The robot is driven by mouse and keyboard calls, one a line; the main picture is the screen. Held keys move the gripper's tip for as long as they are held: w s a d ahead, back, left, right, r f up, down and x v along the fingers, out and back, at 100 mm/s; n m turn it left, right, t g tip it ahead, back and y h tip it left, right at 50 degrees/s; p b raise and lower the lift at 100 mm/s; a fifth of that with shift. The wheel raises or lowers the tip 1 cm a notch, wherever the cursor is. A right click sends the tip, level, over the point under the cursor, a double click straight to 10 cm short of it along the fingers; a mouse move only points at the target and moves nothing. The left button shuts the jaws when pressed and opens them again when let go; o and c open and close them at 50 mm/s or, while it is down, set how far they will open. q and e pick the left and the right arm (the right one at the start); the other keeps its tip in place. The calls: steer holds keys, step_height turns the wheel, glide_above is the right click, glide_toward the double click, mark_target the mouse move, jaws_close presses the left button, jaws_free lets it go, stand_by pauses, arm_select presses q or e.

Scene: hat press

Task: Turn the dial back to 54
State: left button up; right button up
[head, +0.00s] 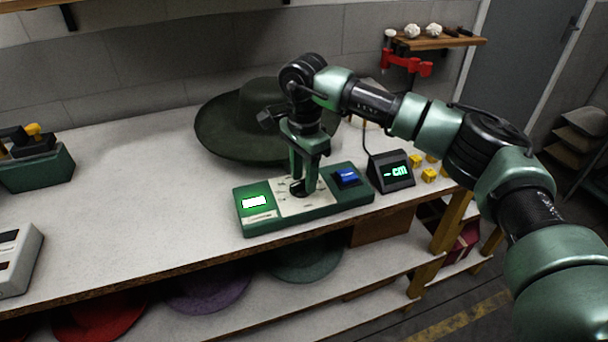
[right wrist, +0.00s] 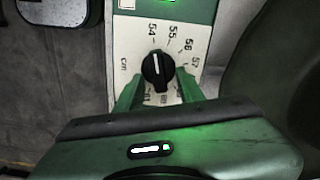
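The dial is a round black knob (right wrist: 157,70) with a white pointer line, on the cream plate of a green control box (head: 318,211). In the right wrist view its pointer aims up toward the 54 mark, though the exact reading is hard to tell. Marks 55, 56 and 57 curve off to its right. My right gripper (head: 303,184) points down over the box; in the wrist view its green fingers (right wrist: 158,84) stand on either side of the knob, apart, with small gaps. My left gripper is not in view.
The box has a lit green panel (head: 255,202) and a blue button (head: 347,177). A display (head: 392,171) reading "- cm" stands to its right, by small yellow blocks (head: 429,175). A dark green hat (head: 236,125) lies behind. The bench's left middle is clear.

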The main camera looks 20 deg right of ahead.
mark_target(304, 181)
step_height(304, 181, up, 8)
steer(key=shift+f+b, duration=0.1)
steer(key=shift+b, duration=0.3)
stand_by(0.5)
